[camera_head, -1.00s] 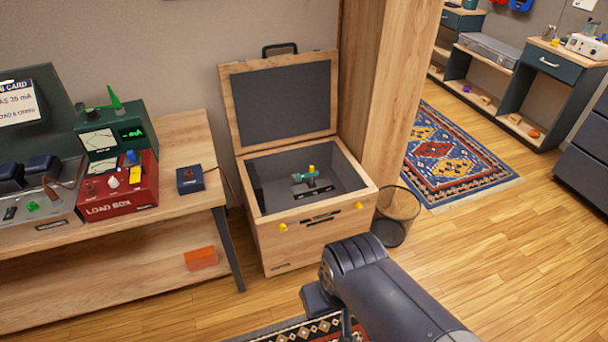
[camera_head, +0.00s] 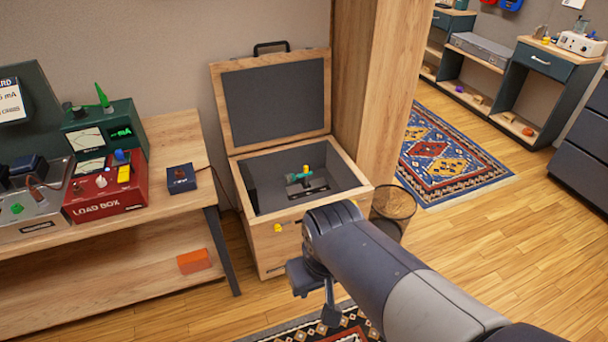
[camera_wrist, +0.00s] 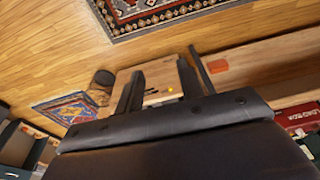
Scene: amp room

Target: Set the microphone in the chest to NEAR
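The wooden chest (camera_head: 262,240) stands on the floor with its dark-lined lid (camera_head: 275,97) open against the wall. Inside is a small green device with a yellow top, seemingly the microphone (camera_head: 303,176), on a dark base with a pale label. Its markings are too small to read, so its setting cannot be told. My gripper (camera_head: 316,294) is in front of the chest, outside it and apart from the microphone. In the wrist view my gripper (camera_wrist: 160,75) has two fingers spread with nothing between them; the chest (camera_wrist: 158,88) shows beyond them. The microphone is not visible there.
A workbench (camera_head: 180,135) with a red load box (camera_head: 105,190) and a small blue box (camera_head: 181,178) stands left of the chest. A wooden post (camera_head: 385,100) and a wire basket (camera_head: 393,205) are close on its right. Open floor lies further right.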

